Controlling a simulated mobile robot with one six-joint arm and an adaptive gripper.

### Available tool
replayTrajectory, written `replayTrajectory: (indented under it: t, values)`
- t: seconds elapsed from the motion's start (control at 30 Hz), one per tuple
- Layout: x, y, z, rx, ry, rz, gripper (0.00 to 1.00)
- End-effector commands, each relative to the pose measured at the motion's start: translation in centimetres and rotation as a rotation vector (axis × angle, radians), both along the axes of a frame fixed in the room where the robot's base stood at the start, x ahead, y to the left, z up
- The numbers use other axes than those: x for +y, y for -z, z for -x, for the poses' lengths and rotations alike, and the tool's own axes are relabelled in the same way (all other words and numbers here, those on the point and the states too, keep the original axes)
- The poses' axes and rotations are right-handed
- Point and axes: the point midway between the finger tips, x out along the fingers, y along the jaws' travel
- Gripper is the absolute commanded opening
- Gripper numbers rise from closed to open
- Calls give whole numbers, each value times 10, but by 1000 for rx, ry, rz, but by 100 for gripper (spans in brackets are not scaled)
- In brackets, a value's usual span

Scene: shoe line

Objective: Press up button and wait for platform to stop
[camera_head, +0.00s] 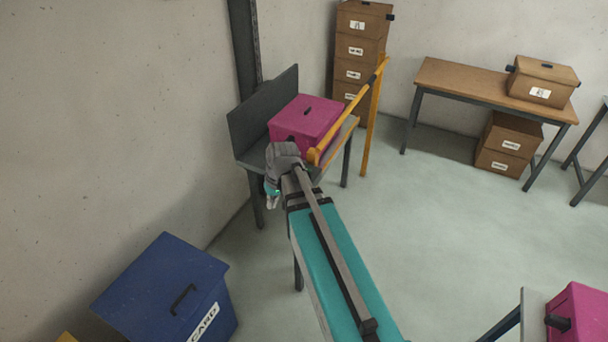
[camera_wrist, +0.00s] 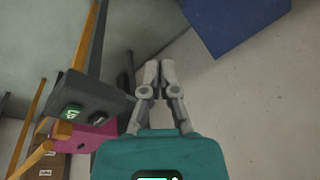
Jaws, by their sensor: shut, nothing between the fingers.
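The lift platform (camera_head: 248,154) is a dark grey stand against the wall, with a pink box (camera_head: 305,118) on it. In the wrist view a dark panel (camera_wrist: 105,97) carries a green lit button (camera_wrist: 69,113) with a light marking that I cannot read clearly. The pink box also shows there (camera_wrist: 95,136), beyond the panel. My gripper (camera_head: 271,203) is at the near left side of the platform. In the wrist view my gripper (camera_wrist: 160,66) is shut and empty, to the right of the panel and apart from the button. In the head view the button is hidden.
An orange bar (camera_head: 352,115) runs along the platform's right side. A dark vertical column (camera_head: 245,45) stands behind it. A blue bin (camera_head: 165,280) is at the lower left. Stacked brown boxes (camera_head: 357,47) and a wooden table (camera_head: 450,80) stand at the back. The middle floor is clear.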

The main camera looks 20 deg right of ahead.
Motion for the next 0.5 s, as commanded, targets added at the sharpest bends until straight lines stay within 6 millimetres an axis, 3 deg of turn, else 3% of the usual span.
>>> replayTrajectory:
  t: [0.03,0.2,0.5]
  values:
    - [-13,3,-23,-26,6,-36,0]
    - [-55,2,-77,-132,12,-158,0]
    - [-147,-10,-152,-351,41,-313,0]
